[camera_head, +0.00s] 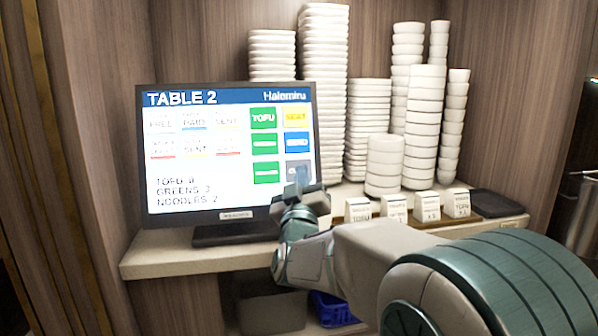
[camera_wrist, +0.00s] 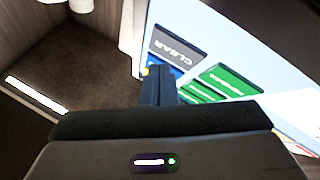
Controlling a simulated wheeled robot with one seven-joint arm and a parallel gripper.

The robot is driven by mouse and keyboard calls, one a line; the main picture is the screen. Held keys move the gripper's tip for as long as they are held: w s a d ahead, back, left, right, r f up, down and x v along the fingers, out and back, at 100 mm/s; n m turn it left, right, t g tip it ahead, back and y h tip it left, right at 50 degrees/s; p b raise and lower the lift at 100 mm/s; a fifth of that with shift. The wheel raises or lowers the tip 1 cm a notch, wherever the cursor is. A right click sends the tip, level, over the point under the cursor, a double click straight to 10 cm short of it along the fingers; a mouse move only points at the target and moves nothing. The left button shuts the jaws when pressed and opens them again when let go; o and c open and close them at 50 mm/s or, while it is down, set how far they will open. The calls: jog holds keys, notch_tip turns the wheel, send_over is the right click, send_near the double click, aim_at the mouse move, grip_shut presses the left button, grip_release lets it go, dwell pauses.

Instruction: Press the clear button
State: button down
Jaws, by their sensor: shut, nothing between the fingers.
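The screen (camera_head: 230,190) stands on a shelf and reads TABLE 2 along its top, with rows of coloured buttons below. The grey clear button (camera_head: 293,176) is at the lower right of the screen in the head view, partly hidden by my gripper. In the wrist view the dark grey button marked CLEAR (camera_wrist: 177,48) shows whole, just beyond the fingers. My gripper (camera_head: 300,184) is shut and empty, in front of the button. In the wrist view my gripper (camera_wrist: 158,70) has its fingertips just below the button in the picture. I cannot tell whether they touch the screen.
Tall stacks of white bowls and plates (camera_head: 325,90) stand behind and right of the screen. Several small labelled boxes (camera_head: 396,208) line the shelf (camera_head: 150,262) to the right. A blue basket (camera_head: 333,310) sits below. A green button (camera_wrist: 232,80) lies beside the clear one.

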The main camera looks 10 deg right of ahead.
jog(key=shift+w+f, duration=0.1)
jog(key=shift+f, duration=0.05)
jog(key=shift+w+b, duration=0.15)
jog(key=shift+b, duration=0.25)
jog(key=shift+w, duration=0.2)
jog(key=shift+w+f+b, duration=0.1)
jog(key=shift+w+b, duration=0.25)
jog(key=shift+b, duration=0.15)
dwell(0.5)
jog(key=shift+s, duration=0.15)
jog(key=shift+s+r+b, duration=0.2)
jog(key=shift+s+b, duration=0.2)
jog(key=shift+s, duration=0.2)
jog(key=shift+s, duration=0.1)
jog(key=s, duration=0.1)
jog(key=s+r, duration=0.1)
jog(key=s, duration=0.1)
jog(key=s+b, duration=0.1)
jog(key=shift+s+r, duration=0.25)
jog(key=shift+s, duration=0.05)
